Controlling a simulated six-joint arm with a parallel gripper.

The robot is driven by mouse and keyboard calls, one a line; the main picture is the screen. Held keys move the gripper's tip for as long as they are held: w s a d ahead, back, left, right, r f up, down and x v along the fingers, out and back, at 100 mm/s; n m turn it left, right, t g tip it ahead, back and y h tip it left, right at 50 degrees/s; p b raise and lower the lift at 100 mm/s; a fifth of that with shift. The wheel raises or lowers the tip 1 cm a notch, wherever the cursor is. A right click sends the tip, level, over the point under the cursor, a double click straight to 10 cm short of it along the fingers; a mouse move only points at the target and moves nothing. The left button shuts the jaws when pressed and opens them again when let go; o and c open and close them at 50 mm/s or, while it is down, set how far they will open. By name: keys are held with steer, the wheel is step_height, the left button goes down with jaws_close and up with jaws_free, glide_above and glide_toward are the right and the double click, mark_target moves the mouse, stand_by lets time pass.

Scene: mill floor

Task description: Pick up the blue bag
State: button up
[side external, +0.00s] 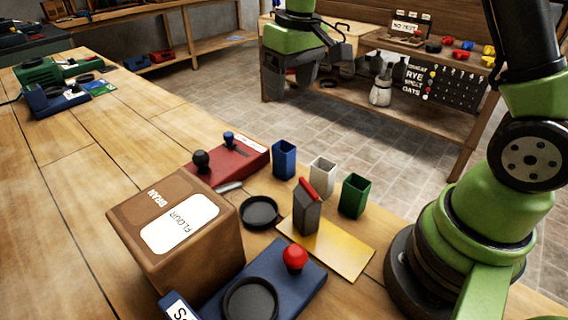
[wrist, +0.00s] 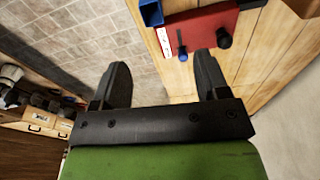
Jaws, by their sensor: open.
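The blue bag (side external: 284,160), a small upright open-topped box shape, stands on the wooden table at the back end of a row of three. In the wrist view its blue edge (wrist: 151,13) shows at the top, partly cut off by the frame. My gripper (side external: 291,84) hangs in the air above and beyond the blue bag, clear of it. In the wrist view my gripper (wrist: 162,66) has its two dark fingers spread apart with nothing between them.
A white bag (side external: 322,173) and a green bag (side external: 354,195) stand beside the blue one. A red base with knobs (side external: 232,160) lies just left. A brown flour box (side external: 178,235) and a red-topped grey block (side external: 306,211) stand nearer. Tiled floor lies beyond the table.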

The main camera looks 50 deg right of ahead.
steer(key=shift+n+g, duration=0.3)
steer(key=shift+g, duration=0.4)
steer(key=f, duration=0.2)
steer(key=w+f, duration=0.1)
steer(key=f, duration=0.1)
steer(key=w+d+f, duration=0.1)
steer(key=f, duration=0.1)
steer(key=shift+w+d, duration=0.1)
steer(key=shift+w, duration=0.05)
glide_above(284, 146)
step_height(284, 146, down, 4)
steer(key=shift+f, duration=0.2)
step_height(284, 146, down, 6)
steer(key=shift+r, duration=0.1)
steer(key=c, duration=1.1)
